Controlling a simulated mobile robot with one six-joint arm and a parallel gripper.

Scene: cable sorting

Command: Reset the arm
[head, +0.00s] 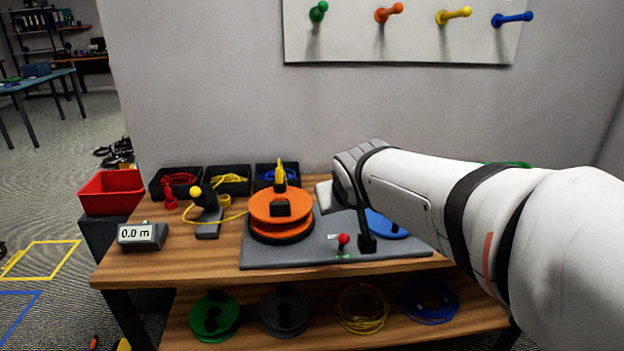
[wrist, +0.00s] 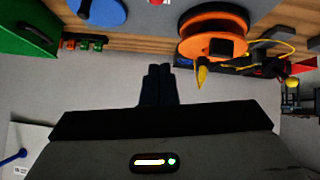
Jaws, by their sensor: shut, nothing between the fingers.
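My arm reaches in from the right in the head view, over the right part of the workbench (head: 190,275). Its wrist end hangs above the grey base plate (head: 300,256), and my fingers are hidden behind it there. In the wrist view my gripper (wrist: 159,72) shows as two dark fingers pressed together, with nothing between them. The orange spool (head: 281,205) stands on the plate left of my wrist. It also shows in the wrist view (wrist: 215,22), apart from my fingers. A blue disc (head: 385,226) on the plate is partly hidden by my arm.
A red-knobbed lever (head: 343,239) stands at the plate's front. A length display (head: 142,236) reads 0.0 m. Black bins (head: 229,181) of cable line the back; a red bin (head: 112,192) stands left. The wall pegboard (head: 400,45) carries coloured pegs. Spools and coils fill the lower shelf (head: 262,325).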

